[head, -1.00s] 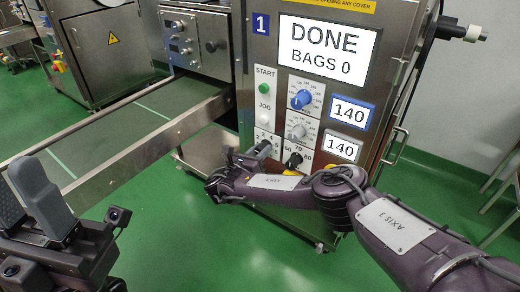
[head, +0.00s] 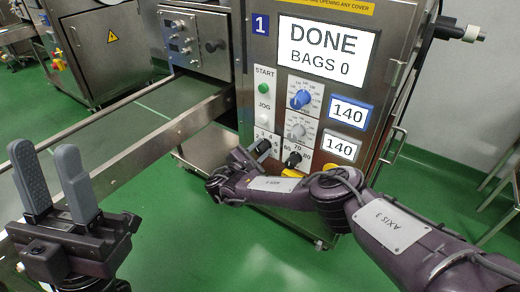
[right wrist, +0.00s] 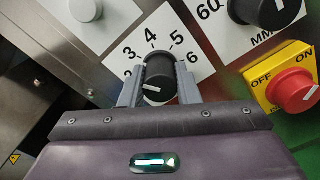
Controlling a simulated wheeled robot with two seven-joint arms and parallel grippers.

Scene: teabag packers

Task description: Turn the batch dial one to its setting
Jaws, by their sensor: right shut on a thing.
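A black dial (right wrist: 158,70) with a white pointer line sits on a white scale plate. The digits 3, 4, 5 and 6 read clearly around it, and a partly covered digit shows at the left. My right gripper (right wrist: 159,88) is shut on this dial, one finger at each side. The white line on the dial points leftward. In the head view, my right gripper (head: 249,159) is at the lower left of the panel and partly hides the scale. My left gripper (head: 45,153) is open and empty at the lower left, fingers upward, away from the panel.
Machine 1's screen (head: 327,50) reads DONE, BAGS 0. A blue dial (head: 301,99), a grey dial (head: 297,131) and another black dial (head: 293,160) are nearby. Two displays (head: 348,113) (head: 341,147) read 140. A red knob (right wrist: 294,91) on yellow is close right. A conveyor (head: 150,125) extends left.

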